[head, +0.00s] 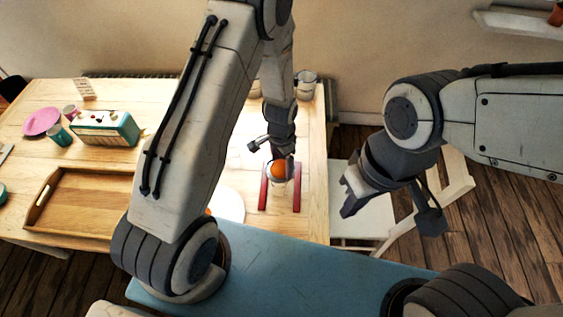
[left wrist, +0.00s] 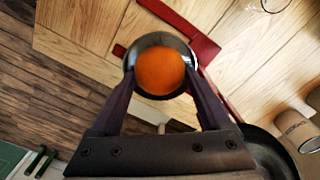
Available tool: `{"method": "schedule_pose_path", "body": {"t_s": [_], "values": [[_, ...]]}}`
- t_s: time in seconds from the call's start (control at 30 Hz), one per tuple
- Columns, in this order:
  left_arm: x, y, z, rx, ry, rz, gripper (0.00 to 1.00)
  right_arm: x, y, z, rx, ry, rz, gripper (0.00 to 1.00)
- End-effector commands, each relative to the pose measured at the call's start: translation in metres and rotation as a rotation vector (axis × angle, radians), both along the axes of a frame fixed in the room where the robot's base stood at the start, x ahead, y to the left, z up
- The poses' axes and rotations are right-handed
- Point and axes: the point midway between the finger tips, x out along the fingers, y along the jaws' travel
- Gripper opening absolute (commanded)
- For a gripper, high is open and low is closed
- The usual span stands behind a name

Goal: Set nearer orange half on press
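An orange half (head: 278,169) sits in the round metal cup of the press, between red bars (head: 264,190) on the table. In the left wrist view the orange half (left wrist: 160,71) shows its rounded side, with the dark cup (left wrist: 150,42) around it. My left gripper (head: 280,172) is over the press. Its fingers (left wrist: 160,78) stand either side of the orange half, with a visible gap to it. Another orange piece (head: 208,212) is mostly hidden behind my left arm by a white plate (head: 230,206). My right gripper (head: 352,204) is off the table, its opening unclear.
A wooden tray (head: 85,203), a teal radio (head: 105,128), a pink plate (head: 42,121) and cups (head: 57,134) are on the left of the table. Containers (head: 306,84) stand at the back. A white chair (head: 358,215) is right of the table.

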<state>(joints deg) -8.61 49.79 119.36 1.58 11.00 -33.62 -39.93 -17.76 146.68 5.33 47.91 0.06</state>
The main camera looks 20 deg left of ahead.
Motion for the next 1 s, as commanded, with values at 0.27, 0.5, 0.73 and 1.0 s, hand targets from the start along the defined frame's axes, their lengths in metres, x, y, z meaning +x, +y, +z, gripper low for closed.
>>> {"method": "schedule_pose_path", "body": {"t_s": [0.27, 0.5, 0.73, 1.0], "values": [[0.0, 0.0, 0.013, -0.001, -0.001, 0.0, 0.92, 0.0, 0.0, 0.01, 0.0, 0.0, 0.001, 0.0], [0.0, 0.0, 0.033, 0.0, 0.0, 0.0, 0.92, 0.0, 0.0, 0.026, 0.0, 0.0, 0.004, 0.0], [0.0, 0.0, 0.051, -0.001, -0.001, 0.0, 0.92, 0.0, 0.0, 0.04, 0.0, -0.001, 0.006, 0.0], [0.0, 0.0, 0.073, 0.0, 0.0, 0.0, 0.92, 0.0, 0.0, 0.056, 0.0, -0.001, 0.009, 0.0]]}}
